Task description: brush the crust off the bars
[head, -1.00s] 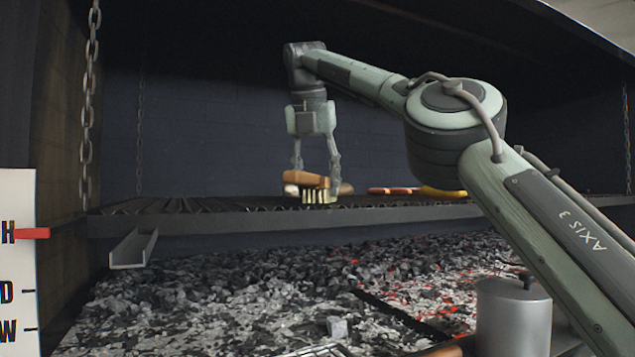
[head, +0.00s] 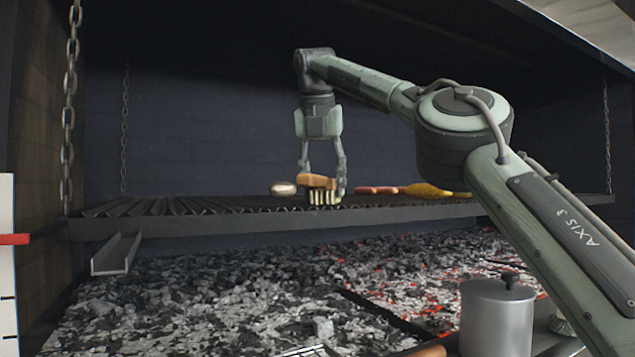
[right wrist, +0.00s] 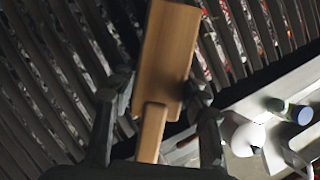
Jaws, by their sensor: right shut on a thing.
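My right gripper (head: 322,188) is shut on a wooden brush (head: 319,182) over the bars of the grate (head: 180,207). The brush's pale bristles point down, at or just above the bars; exact contact cannot be told. In the right wrist view the brush's wooden block (right wrist: 168,55) and its short handle (right wrist: 151,130) lie between the fingers, with dark slanted bars (right wrist: 50,85) beneath. The block hides the bristles and the bars under it. I cannot make out crust on the dark bars. My left gripper is not in view.
A pale roundish food item (head: 283,188) lies left of the brush. Sausages (head: 375,190) and a yellow item (head: 425,190) lie to its right. Coals (head: 220,300) fill the bed below. A lidded metal pot (head: 497,318) stands front right. A chain (head: 70,90) hangs at left.

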